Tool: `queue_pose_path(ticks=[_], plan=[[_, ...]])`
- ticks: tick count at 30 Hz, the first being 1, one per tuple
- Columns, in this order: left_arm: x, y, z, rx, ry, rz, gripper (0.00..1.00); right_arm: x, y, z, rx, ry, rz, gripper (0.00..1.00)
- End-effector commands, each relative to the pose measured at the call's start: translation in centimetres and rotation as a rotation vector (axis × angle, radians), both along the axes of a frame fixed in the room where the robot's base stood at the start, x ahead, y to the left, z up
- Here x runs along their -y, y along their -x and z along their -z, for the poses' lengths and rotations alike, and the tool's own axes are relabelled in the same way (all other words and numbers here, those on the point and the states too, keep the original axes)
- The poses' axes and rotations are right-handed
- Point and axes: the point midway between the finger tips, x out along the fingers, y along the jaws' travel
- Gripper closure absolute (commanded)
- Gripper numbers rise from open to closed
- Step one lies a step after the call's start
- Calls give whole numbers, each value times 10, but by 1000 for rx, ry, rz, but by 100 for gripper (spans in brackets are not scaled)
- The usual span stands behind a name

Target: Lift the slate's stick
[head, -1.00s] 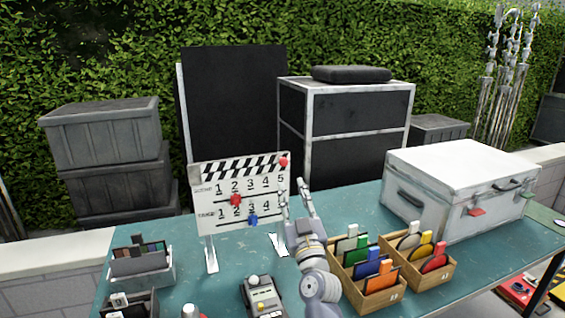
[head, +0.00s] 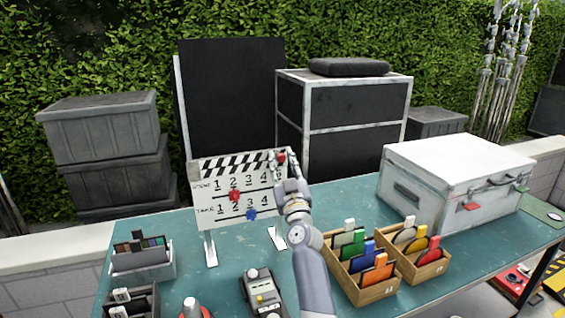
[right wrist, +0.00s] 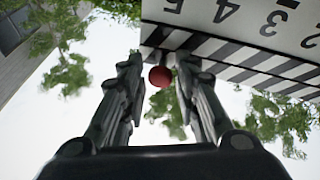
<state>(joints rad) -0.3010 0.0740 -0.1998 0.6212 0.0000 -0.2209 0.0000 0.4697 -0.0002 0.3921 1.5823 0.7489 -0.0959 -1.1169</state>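The white slate (head: 225,205) stands upright on the table, with scene and take numbers on its face. Its black-and-white striped stick (head: 235,164) lies along the top edge, with a red knob (head: 281,158) at its right end. A red and a blue marker sit on the slate's face. My right gripper (head: 284,160) is raised at the knob. In the right wrist view the fingers are apart, with the red knob (right wrist: 160,76) between their tips; a gap shows on both sides. The striped stick (right wrist: 215,52) shows just beyond them. My left gripper is not in view.
Two wooden boxes of coloured cards (head: 372,290) (head: 427,272) and a white case (head: 450,180) stand to the right. A grey device (head: 262,292) and a card tray (head: 142,262) are in front and left. Dark crates stand behind the table.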

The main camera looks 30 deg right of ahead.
Motion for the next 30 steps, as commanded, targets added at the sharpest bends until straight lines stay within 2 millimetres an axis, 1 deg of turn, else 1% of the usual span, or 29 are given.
queue_pose_path(ticks=[1,2,3,5,12,17,23,30], plan=[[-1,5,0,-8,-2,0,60,0,0,0,0,0,0,71],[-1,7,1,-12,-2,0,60,0,0,0,0,0,0,78],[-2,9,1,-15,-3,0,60,0,0,0,0,0,0,87],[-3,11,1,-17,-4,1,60,0,0,0,0,0,0,100],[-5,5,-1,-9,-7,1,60,0,0,-2,-1,5,0,100],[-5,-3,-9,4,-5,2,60,0,1,-13,-10,44,0,100],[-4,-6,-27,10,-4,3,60,-1,0,-43,-36,157,0,100],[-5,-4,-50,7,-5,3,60,-11,-2,-85,-77,333,1,100]])
